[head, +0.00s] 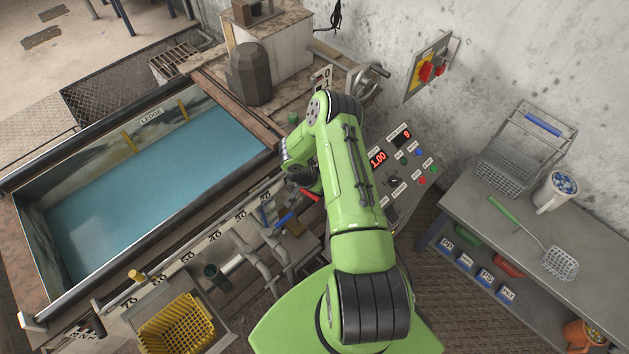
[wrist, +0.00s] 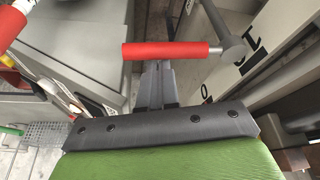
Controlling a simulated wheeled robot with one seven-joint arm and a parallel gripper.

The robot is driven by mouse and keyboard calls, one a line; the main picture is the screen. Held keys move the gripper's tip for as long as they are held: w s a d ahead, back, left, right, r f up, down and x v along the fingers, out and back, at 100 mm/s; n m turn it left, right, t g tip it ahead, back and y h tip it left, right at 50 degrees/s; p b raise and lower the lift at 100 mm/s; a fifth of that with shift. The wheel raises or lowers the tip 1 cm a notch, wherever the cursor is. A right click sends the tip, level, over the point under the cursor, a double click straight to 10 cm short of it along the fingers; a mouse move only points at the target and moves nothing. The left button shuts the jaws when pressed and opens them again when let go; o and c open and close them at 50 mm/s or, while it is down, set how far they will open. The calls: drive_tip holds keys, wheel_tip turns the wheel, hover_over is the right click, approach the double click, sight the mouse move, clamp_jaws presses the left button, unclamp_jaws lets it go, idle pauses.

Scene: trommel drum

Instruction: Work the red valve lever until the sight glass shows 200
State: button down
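The red lever handle (wrist: 165,51) lies across the upper middle of the wrist view, with a grey knob at its right end. A bit of red also shows beside the wrist of my arm in the head view (head: 310,195). My gripper (wrist: 156,82) has its dark fingers close together, directly at the handle. The handle crosses their tips and is not seen between them; whether they touch cannot be told. In the head view my arm hides most of the gripper. I cannot make out a sight glass or its reading.
A tank of blue water (head: 150,190) lies left, with a numbered scale along its near edge. A control panel (head: 400,165) with red digits stands right of my arm. A grey bench (head: 515,245) holds a skimmer and a mug. A yellow basket (head: 178,325) is at the front.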

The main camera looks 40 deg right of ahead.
drive_tip(key=shift+s+a, duration=0.3)
drive_tip(key=shift+a, duration=0.4)
drive_tip(key=shift+a+f, duration=0.15)
